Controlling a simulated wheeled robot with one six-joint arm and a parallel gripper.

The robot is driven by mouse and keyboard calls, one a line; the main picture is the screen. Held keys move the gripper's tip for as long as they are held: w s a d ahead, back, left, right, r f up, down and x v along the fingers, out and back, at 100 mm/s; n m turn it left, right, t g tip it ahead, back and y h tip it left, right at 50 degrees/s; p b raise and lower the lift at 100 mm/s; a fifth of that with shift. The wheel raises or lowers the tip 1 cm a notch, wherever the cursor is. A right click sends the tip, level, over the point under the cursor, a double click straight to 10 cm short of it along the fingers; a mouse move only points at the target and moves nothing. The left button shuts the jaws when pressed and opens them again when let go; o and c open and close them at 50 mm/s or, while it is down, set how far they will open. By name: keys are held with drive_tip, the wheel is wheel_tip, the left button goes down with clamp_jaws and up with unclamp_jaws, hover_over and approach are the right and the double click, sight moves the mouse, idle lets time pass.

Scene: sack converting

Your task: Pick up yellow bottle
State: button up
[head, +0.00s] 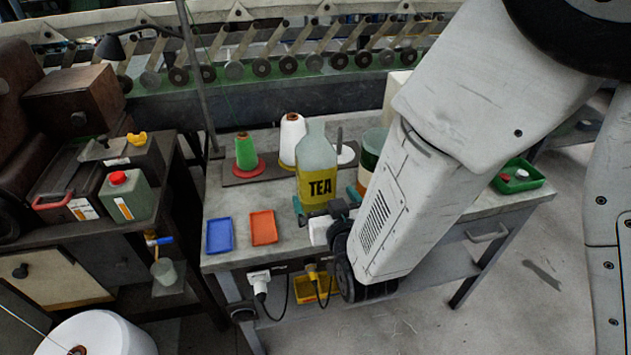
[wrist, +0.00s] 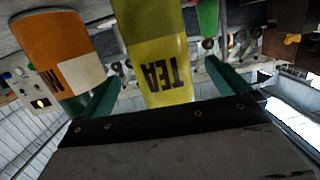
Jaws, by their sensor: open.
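The yellow bottle (head: 319,183) stands upright on the table. In the wrist view the yellow bottle (wrist: 158,65) appears upside down, between the two green fingers. My gripper (head: 327,208) is at the bottle's front, low near its base, partly hidden by my own arm. In the wrist view my gripper (wrist: 162,85) is open, with a finger on each side of the bottle. I cannot tell whether either finger touches it.
An orange and green container (wrist: 62,52) is close beside the left finger in the wrist view. Thread cones (head: 245,152) stand behind the bottle. A blue tray (head: 219,235) and an orange tray (head: 264,227) lie left of it. A green tray (head: 518,177) is at the right.

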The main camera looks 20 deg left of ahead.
sight(316, 169)
drive_tip(key=shift+a+r+t+y, duration=0.25)
drive_tip(key=shift+r+t+y, duration=0.15)
drive_tip(key=shift+r+t, duration=0.7)
drive_tip(key=x, duration=0.7)
drive_tip(key=shift+w+a+r, duration=0.1)
drive_tip(key=shift+w+a, duration=0.05)
drive_tip(key=shift+w, duration=0.15)
drive_tip(key=c, duration=1.1)
